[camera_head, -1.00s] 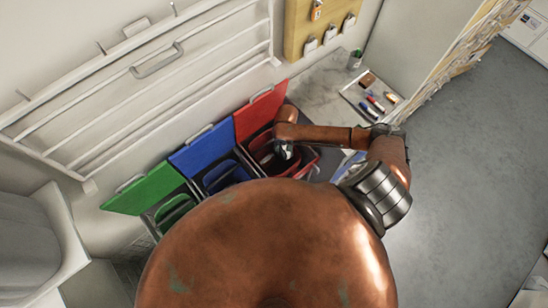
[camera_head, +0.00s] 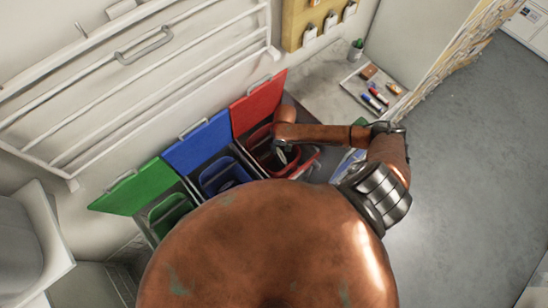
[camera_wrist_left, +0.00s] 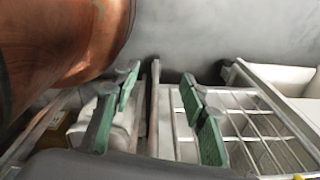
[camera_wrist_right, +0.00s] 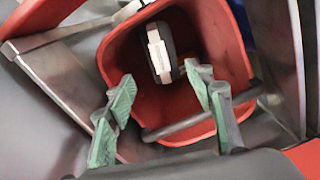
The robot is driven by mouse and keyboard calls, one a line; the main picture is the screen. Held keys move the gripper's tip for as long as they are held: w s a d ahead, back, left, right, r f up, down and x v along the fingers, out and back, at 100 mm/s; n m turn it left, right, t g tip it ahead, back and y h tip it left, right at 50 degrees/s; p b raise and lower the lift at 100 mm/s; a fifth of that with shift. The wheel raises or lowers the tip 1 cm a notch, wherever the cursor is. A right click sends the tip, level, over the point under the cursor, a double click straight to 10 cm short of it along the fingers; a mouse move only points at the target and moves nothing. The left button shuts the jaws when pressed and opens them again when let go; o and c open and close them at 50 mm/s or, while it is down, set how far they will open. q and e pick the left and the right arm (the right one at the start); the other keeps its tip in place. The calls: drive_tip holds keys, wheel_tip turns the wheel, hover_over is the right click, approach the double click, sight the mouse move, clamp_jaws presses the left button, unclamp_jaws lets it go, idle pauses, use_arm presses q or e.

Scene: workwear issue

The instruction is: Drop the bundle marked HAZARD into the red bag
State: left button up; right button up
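The red bag (camera_head: 258,138) is open, below a raised red lid (camera_head: 258,103) in the head view. In the right wrist view the red bag (camera_wrist_right: 118,62) fills the middle, with a dark bundle (camera_wrist_right: 166,35) inside it. The bundle has a pale band or label; its lettering is too small to read. My right gripper (camera_wrist_right: 160,78) is open above the bag's mouth, its green-padded fingers apart and not touching the bundle. My left gripper (camera_wrist_left: 159,77) is open and empty, outside the head view.
A blue bag (camera_head: 215,172) and a green bag (camera_head: 160,211) stand left of the red one, with raised blue (camera_head: 197,143) and green (camera_head: 135,188) lids. A tray (camera_head: 352,84) of markers lies at the back right. My left gripper hangs near a white wire rack (camera_wrist_left: 245,125).

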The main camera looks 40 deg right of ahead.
drive_tip(key=shift+o, duration=1.1)
wheel_tip(320, 180, up, 12)
drive_tip(key=shift+s, duration=0.15)
drive_tip(key=shift+a+f, duration=0.1)
